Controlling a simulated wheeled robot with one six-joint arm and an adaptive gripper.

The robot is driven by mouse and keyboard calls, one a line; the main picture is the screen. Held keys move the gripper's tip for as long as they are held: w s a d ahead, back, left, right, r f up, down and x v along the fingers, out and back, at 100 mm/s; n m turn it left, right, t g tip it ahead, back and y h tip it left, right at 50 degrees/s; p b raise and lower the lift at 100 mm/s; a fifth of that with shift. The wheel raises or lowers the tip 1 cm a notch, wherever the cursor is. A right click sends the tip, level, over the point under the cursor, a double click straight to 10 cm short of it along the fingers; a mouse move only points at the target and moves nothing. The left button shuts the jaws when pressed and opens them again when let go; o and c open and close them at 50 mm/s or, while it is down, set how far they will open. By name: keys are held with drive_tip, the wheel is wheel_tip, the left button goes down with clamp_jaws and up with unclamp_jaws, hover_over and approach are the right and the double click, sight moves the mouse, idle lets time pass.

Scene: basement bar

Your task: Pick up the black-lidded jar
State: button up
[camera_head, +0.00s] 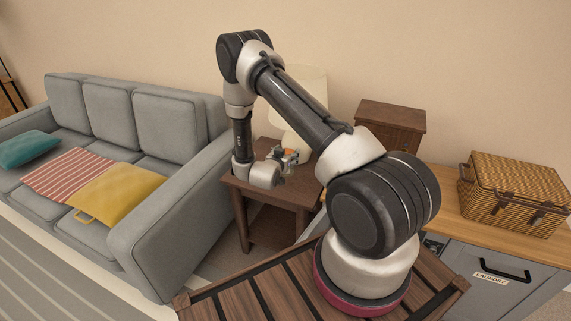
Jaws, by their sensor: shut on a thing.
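My gripper (288,155) is small in the view, low over the side table (296,192) between the sofa and the lamp. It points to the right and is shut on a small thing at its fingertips. That thing is too small and too covered to make out its lid or shape clearly; it fits the black-lidded jar. I cannot tell whether it touches the tabletop or is held just above it. No other jar shows on the table.
A lamp with a pale shade (306,88) stands close behind my gripper. A grey sofa (150,215) is to the left. A dark wooden cabinet (392,112) stands behind. A wicker basket (510,190) sits on a wooden counter (448,205) at the right.

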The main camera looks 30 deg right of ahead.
drive_tip(key=shift+f, duration=2.05)
drive_tip(key=shift+f, duration=0.1)
drive_tip(key=o, duration=1.5)
drive_tip(key=shift+c, duration=0.2)
